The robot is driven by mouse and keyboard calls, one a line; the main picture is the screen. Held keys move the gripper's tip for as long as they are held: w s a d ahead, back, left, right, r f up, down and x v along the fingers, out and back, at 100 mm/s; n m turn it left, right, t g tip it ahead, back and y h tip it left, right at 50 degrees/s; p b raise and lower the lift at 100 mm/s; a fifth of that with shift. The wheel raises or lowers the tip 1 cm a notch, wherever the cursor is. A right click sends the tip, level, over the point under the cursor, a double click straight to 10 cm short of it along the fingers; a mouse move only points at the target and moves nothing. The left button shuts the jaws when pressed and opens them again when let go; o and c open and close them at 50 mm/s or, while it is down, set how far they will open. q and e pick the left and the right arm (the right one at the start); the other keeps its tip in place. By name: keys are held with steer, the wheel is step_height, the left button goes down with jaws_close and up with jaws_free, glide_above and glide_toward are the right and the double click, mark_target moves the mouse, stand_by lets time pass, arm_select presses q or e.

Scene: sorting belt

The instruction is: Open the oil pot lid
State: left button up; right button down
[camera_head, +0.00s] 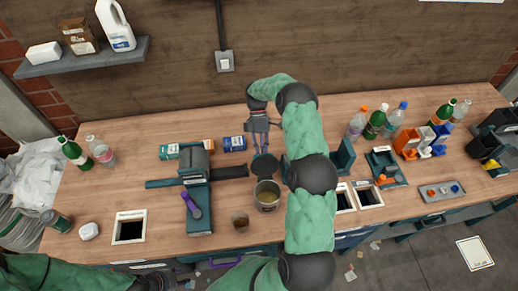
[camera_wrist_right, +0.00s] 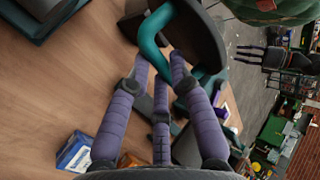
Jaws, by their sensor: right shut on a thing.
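The oil pot (camera_head: 267,196) is a metal pot standing near the front edge of the bench, with its inside visible from above. Its dark round lid (camera_head: 264,165) is off the opening, at the pot's back side; I cannot tell whether it is hinged there. In the right wrist view the lid (camera_wrist_right: 198,42) is dark with a curved teal handle (camera_wrist_right: 150,45). My right gripper (camera_head: 261,143) reaches down from behind the lid. Its purple-grey fingers (camera_wrist_right: 165,75) are shut on the teal handle.
A small brown cup (camera_head: 240,220) stands just left of the pot. A teal press-like device (camera_head: 197,195) with a purple handle is further left. Square bench openings (camera_head: 129,227) lie left and right. Bottles (camera_head: 375,123) and trays (camera_head: 386,168) fill the right side. A blue box (camera_head: 235,144) is behind.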

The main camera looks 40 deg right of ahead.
arm_select(q)
steer(key=shift+w+f, duration=0.15)
steer(key=shift+w, duration=0.05)
arm_select(e)
steer(key=shift+s+a+f, duration=0.1)
steer(key=shift+s+f, duration=0.1)
steer(key=shift+f, duration=0.55)
steer(key=c, duration=1.3)
jaws_free()
steer(key=shift+o, duration=1)
steer(key=shift+w+f, duration=0.1)
steer(key=shift+w, duration=0.1)
arm_select(q)
steer(key=shift+w+d, duration=0.15)
arm_select(e)
steer(key=shift+w+d+r, duration=0.2)
steer(key=shift+d+r, duration=0.05)
